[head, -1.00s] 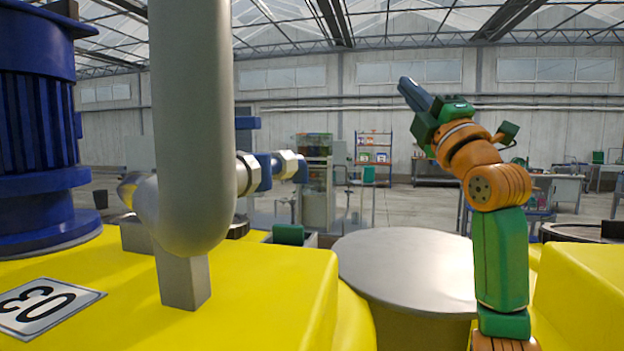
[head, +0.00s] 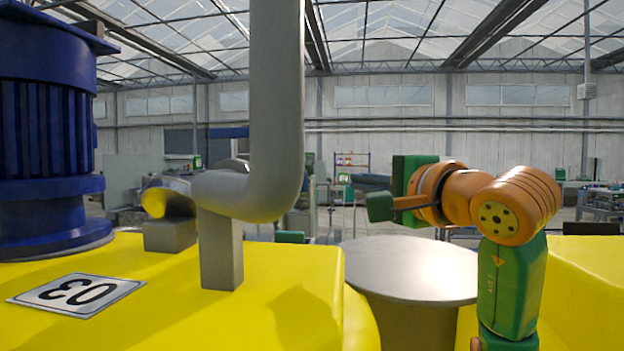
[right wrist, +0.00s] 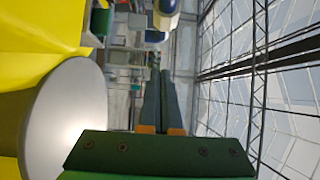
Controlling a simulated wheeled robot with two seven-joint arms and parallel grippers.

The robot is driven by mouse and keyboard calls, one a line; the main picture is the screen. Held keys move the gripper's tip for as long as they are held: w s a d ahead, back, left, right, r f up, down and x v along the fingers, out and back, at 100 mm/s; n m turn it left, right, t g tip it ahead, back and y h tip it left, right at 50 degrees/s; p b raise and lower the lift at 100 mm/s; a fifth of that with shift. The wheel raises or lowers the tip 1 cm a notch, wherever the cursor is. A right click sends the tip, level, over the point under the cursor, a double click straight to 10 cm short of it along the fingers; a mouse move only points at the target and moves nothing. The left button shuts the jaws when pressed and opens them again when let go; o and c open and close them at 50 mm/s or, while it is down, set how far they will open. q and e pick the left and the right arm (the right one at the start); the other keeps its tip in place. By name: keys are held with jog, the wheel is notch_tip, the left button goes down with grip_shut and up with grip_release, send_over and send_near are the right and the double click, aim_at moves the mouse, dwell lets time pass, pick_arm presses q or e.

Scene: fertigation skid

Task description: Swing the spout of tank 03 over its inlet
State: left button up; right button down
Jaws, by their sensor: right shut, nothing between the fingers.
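Tank 03 is a yellow body (head: 290,300) with a plate marked 03 (head: 77,294) at the lower left of the head view. A thick grey pipe (head: 277,100) rises over it, bends at an elbow and runs left above a square post (head: 221,250). I cannot tell which part is the spout or where its inlet is. My left gripper is not in view.
A blue ribbed motor housing (head: 45,130) stands on the tank at left. A round grey top (head: 405,265) lies below my right arm. More yellow surface (head: 590,290) is at right.

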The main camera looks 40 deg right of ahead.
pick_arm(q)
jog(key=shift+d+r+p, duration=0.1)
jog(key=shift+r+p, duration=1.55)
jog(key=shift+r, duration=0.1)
pick_arm(e)
jog(key=w, duration=1.2)
jog(key=shift+w+d, duration=0.3)
jog(key=shift+d, duration=0.1)
jog(key=shift+d+f, duration=0.1)
jog(key=shift+d, duration=0.05)
